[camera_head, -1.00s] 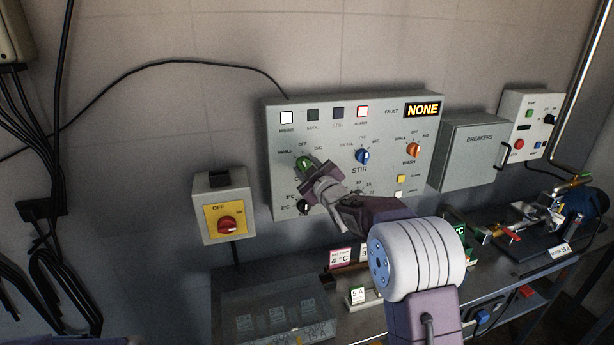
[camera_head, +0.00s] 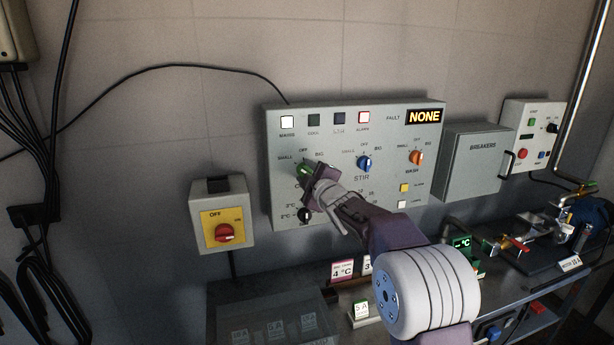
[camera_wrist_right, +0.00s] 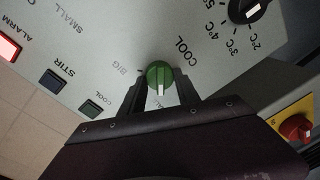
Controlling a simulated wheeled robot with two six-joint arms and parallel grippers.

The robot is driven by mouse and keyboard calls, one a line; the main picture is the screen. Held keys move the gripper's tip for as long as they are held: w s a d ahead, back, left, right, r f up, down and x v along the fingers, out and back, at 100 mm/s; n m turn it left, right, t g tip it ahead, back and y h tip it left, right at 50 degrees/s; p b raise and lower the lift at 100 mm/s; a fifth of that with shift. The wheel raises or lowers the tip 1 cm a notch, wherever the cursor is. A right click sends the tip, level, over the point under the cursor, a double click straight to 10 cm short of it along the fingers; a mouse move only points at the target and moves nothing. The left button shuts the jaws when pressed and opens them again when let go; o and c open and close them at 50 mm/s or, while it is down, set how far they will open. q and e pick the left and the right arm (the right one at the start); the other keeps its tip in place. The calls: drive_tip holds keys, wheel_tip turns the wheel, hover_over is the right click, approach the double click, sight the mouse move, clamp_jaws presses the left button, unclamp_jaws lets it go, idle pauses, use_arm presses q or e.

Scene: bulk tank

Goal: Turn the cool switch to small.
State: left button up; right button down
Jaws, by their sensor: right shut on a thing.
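The cool switch is a green knob (camera_head: 303,168) at the left of the grey control panel (camera_head: 392,135). In the right wrist view the knob (camera_wrist_right: 159,77) sits between the two dark fingers of my right gripper (camera_wrist_right: 160,88), which is shut on it. Its white mark points down in that view, which fits the panel's upper left, the SMALL side. The COOL lamp (camera_head: 313,119) is dark. My left gripper is not in view.
The blue stir knob (camera_head: 364,163) and orange wash knob (camera_head: 415,158) sit to the right. A black temperature dial (camera_head: 305,214) is just below the gripper. A red-yellow switch box (camera_head: 217,222) hangs at left. The alarm lamp (camera_head: 364,118) is lit red.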

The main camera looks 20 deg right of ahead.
drive_tip(key=c, duration=0.9)
unclamp_jaws()
drive_tip(key=s, duration=0.3)
drive_tip(key=s+b, duration=0.1)
drive_tip(key=s, duration=0.5)
drive_tip(key=shift+d+r+b, duration=0.3)
drive_tip(key=shift+d, duration=0.05)
